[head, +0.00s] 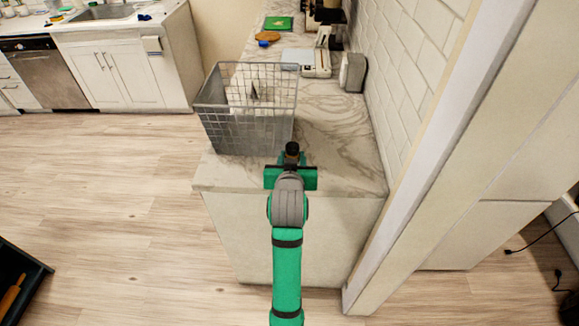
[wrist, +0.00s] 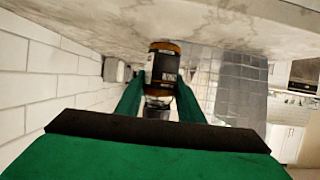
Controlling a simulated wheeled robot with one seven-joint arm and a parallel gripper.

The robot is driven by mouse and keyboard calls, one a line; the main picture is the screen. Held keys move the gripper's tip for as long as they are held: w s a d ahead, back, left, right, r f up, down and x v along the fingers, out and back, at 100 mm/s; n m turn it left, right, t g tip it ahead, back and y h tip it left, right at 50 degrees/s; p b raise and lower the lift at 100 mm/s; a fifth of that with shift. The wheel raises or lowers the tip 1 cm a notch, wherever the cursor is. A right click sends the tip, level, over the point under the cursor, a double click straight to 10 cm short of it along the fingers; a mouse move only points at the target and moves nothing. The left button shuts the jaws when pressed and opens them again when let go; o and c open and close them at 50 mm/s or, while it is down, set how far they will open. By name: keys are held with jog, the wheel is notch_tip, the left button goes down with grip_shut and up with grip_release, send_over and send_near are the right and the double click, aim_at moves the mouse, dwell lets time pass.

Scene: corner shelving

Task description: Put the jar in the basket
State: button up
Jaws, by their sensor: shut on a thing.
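The jar (wrist: 164,64) has a dark label, amber contents and a dark lid. It sits between the green fingers of my gripper (wrist: 160,84) in the wrist view, which looks upside down. The gripper is shut on it. In the head view my gripper (head: 291,160) is over the counter's near end, and the jar's dark top (head: 292,147) shows there. The wire basket (head: 246,132) stands on the counter just beyond and left of the gripper. It also shows in the wrist view (wrist: 240,92). I cannot tell whether the jar touches the counter.
The marble counter (head: 345,150) is bare right of the basket. A white brick wall (head: 400,60) borders it on the right. Farther back are a white appliance (head: 305,62), a grey box (head: 353,72) and a green board (head: 278,23). Open floor lies to the left.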

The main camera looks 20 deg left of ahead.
jog(key=shift+a+f, duration=0.2)
jog(key=shift+f, duration=0.05)
jog(key=shift+w+a+f, duration=0.1)
jog(key=shift+a+f, duration=0.05)
jog(key=shift+f, duration=0.75)
jog(key=shift+w+a+f, duration=0.1)
jog(key=shift+f, duration=0.8)
jog(key=shift+f, duration=0.1)
jog(key=o, duration=1.1)
